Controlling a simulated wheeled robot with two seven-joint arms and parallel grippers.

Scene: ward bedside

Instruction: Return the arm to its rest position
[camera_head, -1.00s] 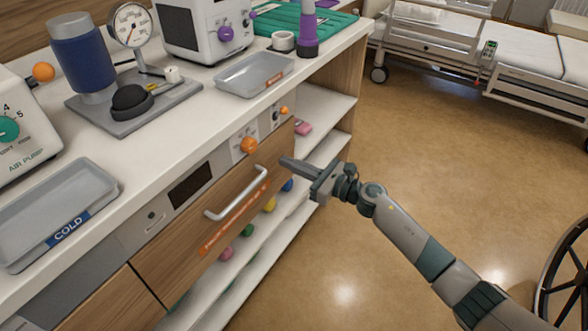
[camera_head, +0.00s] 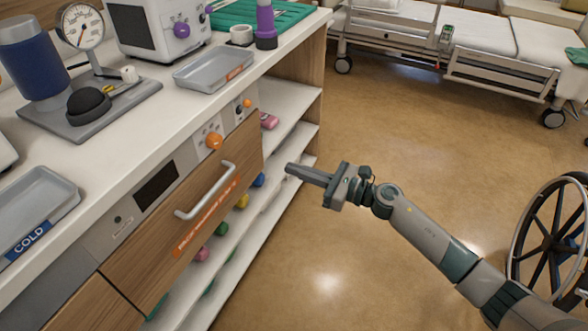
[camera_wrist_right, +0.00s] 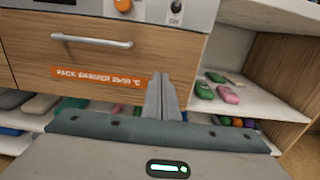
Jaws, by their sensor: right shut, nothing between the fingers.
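My right gripper (camera_head: 290,170) is shut and empty. It hangs in free air in front of the cabinet, to the right of the drawer handle (camera_head: 206,190) and apart from it. The right arm comes in from the lower right. In the right wrist view the closed fingers (camera_wrist_right: 162,98) point at the wooden drawer front (camera_wrist_right: 180,65), below and right of the handle. The drawer looks closed. My left gripper does not show.
The white counter (camera_head: 130,120) holds a grey tray (camera_head: 213,68), a blue COLD tray (camera_head: 35,210) and a gauge (camera_head: 80,27). Open shelves (camera_head: 290,105) hold small coloured items. A wheelchair wheel (camera_head: 552,235) stands at right. A bed (camera_head: 470,60) is at the back. The floor between is clear.

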